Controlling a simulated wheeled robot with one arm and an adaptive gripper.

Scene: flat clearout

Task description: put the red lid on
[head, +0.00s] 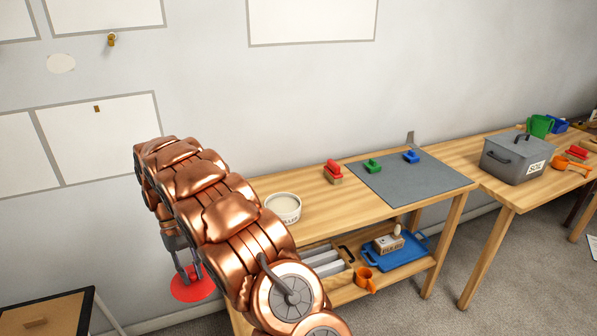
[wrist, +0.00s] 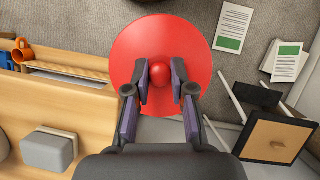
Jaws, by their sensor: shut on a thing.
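The red lid (head: 196,292) is a flat disc with a round knob. My gripper (head: 188,274) is shut on that knob and holds the lid in the air, left of the workbench. In the wrist view the lid (wrist: 125,62) shows whole below the fingers, with the ball knob between the fingertips (wrist: 160,76). A round white tub (head: 284,211) with lettering ending in "LLER" stands at the near left of the bench top. It has no lid on it, and pale contents show inside.
The workbench (head: 310,190) bears a grey mat (head: 405,183) with green and blue handled blocks; a red one stands beside it. A wooden-topped stand (wrist: 272,140) and papers (wrist: 232,27) are near the lid.

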